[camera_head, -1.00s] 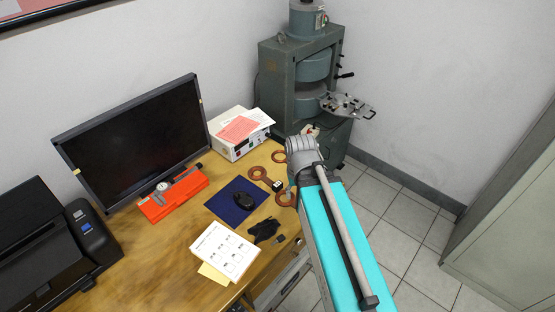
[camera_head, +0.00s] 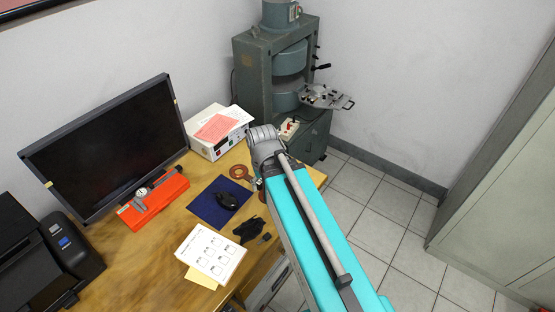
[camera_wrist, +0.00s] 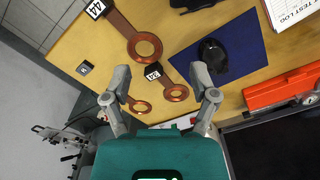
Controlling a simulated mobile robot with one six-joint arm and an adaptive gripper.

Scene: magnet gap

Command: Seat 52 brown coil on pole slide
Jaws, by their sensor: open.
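Several brown ring coils with straps and tags lie on the wooden desk. One coil (camera_wrist: 176,92), its strap ending in a black-and-white tag (camera_wrist: 153,71), lies between my open fingers in the wrist view; the tag seems to read 52, but the digits are small. My gripper (camera_wrist: 161,77) is open, empty and above the desk. A larger-looking coil (camera_wrist: 144,47) has a tag reading 44. A third ring (camera_wrist: 140,106) is partly hidden by the left finger. In the head view one coil (camera_head: 239,171) shows; my arm hides the others. The plate on the magnet (camera_head: 327,97), likely the pole slide, juts right.
The green magnet frame (camera_head: 254,75) stands at the back. A white instrument box (camera_head: 205,148), a monitor (camera_head: 105,145), a blue mat (camera_head: 207,212) with a black mouse (camera_head: 227,200), and papers (camera_head: 212,252) occupy the desk. A small dark block (camera_wrist: 85,68) lies near the desk edge.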

